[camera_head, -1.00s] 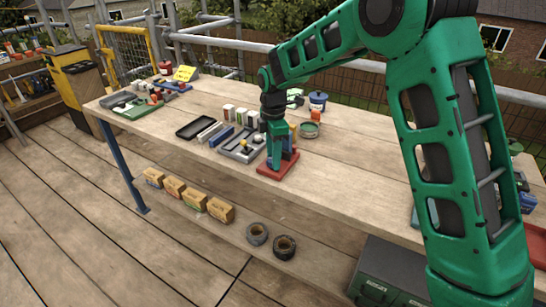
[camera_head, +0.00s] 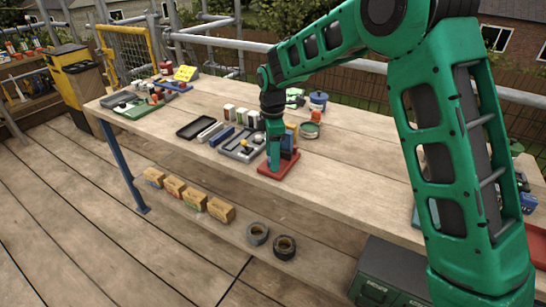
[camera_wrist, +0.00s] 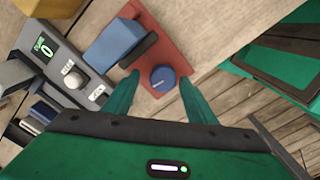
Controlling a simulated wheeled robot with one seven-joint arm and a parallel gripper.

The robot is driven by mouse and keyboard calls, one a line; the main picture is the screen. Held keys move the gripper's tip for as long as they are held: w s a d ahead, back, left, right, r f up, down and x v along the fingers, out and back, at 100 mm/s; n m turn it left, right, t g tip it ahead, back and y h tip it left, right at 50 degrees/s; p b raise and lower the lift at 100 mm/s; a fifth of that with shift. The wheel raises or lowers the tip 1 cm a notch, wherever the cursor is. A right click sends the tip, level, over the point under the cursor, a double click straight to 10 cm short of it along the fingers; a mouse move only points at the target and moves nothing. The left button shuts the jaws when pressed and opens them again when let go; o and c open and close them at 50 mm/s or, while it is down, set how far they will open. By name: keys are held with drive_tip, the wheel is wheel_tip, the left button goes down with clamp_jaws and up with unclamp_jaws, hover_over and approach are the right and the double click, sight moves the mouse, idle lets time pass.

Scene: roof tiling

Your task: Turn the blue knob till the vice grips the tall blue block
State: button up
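The red vice (camera_head: 270,168) stands near the front edge of the workbench, and its red base (camera_wrist: 178,50) fills the middle of the wrist view. The blue knob (camera_wrist: 163,78) is round and sits at the near end of that base. The tall blue block (camera_wrist: 113,45) stands beside a dark jaw (camera_wrist: 139,51); I cannot tell whether they touch. It also shows behind my gripper in the head view (camera_head: 289,141). My gripper (camera_wrist: 159,89) points down and is open, with one green finger on each side of the knob. Finger contact with the knob is unclear.
A grey device with a green display (camera_wrist: 43,46) and pale knob lies close to the vice's left. A black tray (camera_head: 195,127), small upright blocks and a round tin (camera_head: 309,130) are nearby.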

drive_tip(key=shift+d, duration=0.15)
wheel_tip(320, 180, up, 11)
drive_tip(key=shift+f, duration=0.2)
idle(0.4)
